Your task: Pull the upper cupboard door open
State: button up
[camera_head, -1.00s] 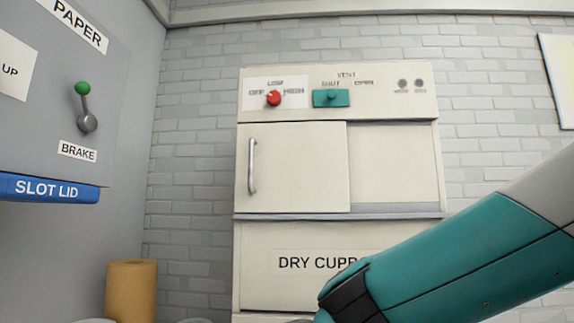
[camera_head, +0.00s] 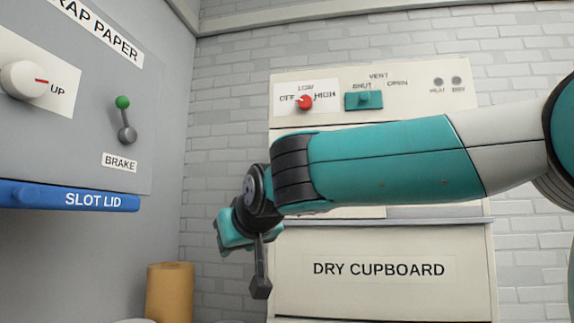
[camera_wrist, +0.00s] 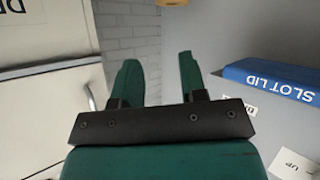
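The upper cupboard door (camera_head: 360,212) is mostly hidden behind my arm in the head view. A strip below the arm shows it cream and apparently shut. In the wrist view the picture is turned over, and the door (camera_wrist: 40,125) is at lower left with its upright metal handle (camera_wrist: 90,97). My gripper (camera_head: 232,230) hangs left of the cupboard front in the head view. In the wrist view its two teal fingers (camera_wrist: 160,72) are apart with nothing between them. The handle lies outside them, left of the left finger, and is hidden in the head view.
Above the door is a panel with a red knob (camera_head: 305,102) and a teal vent slider (camera_head: 364,100). The lower front (camera_head: 385,292) reads DRY CUPBOARD. A grey cabinet (camera_head: 90,95) with a blue slot lid (camera_head: 70,197) stands left. A tan roll (camera_head: 170,290) stands below.

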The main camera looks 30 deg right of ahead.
jog(key=d+r+m+t+h, duration=0.1)
jog(key=d+r+m+h, duration=0.35)
jog(key=r, duration=0.45)
jog(key=d+r+m+t+h, duration=0.1)
jog(key=d+r+m+h, duration=0.3)
jog(key=r, duration=0.6)
jog(key=shift+n, duration=0.45)
jog(key=p+x, duration=0.4)
jog(key=x, duration=0.5)
jog(key=p+x, duration=0.5)
jog(key=x, duration=0.3)
jog(key=shift+w+d+r, duration=0.15)
jog(key=shift+d+r, duration=0.05)
jog(key=shift+d, duration=0.25)
grip_shut()
